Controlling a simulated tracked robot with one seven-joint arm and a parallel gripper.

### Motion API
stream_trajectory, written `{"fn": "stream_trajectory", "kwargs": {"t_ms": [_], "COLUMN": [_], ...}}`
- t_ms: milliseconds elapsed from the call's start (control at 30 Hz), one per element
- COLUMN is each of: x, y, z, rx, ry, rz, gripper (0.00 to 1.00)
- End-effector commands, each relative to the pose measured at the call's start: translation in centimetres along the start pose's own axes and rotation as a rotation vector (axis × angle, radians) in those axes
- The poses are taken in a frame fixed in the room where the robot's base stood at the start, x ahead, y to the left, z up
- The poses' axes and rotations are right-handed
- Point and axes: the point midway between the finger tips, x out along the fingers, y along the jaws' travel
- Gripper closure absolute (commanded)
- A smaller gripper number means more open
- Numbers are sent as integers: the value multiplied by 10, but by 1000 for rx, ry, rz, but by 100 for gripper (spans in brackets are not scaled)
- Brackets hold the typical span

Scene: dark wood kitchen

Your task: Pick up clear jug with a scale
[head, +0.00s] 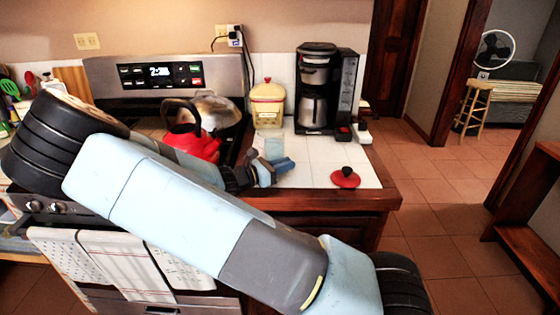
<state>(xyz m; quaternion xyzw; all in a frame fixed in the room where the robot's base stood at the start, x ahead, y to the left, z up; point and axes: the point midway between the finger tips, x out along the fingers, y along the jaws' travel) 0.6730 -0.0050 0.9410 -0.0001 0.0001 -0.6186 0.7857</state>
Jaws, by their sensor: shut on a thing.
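The clear jug (272,147) is a small, pale see-through shape above the countertop, in front of the cream canister. Its scale markings are too small to make out. My gripper (276,165) is at the jug's lower part, with its blue fingers shut on it. The fingers and wrist hide part of the jug. I cannot tell whether its base touches the counter.
A red kettle (191,143) and a metal pot (216,110) are on the stove, left of my gripper. A cream canister (267,104) and coffee maker (316,90) stand behind. A red lid (345,178) lies near the counter's right edge; white tiles between are clear.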

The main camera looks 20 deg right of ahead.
Motion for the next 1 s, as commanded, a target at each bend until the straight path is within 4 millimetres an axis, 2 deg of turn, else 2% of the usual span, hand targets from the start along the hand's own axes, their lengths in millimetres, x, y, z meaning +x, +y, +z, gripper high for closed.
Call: {"fn": "stream_trajectory", "kwargs": {"t_ms": [367,667,1000], "x": [0,1,-6], "y": [0,0,-22], "z": [10,32,59], "rx": [2,2,2], "ry": [1,0,1], "rz": [-1,-1,0], "gripper": [100,100,100]}}
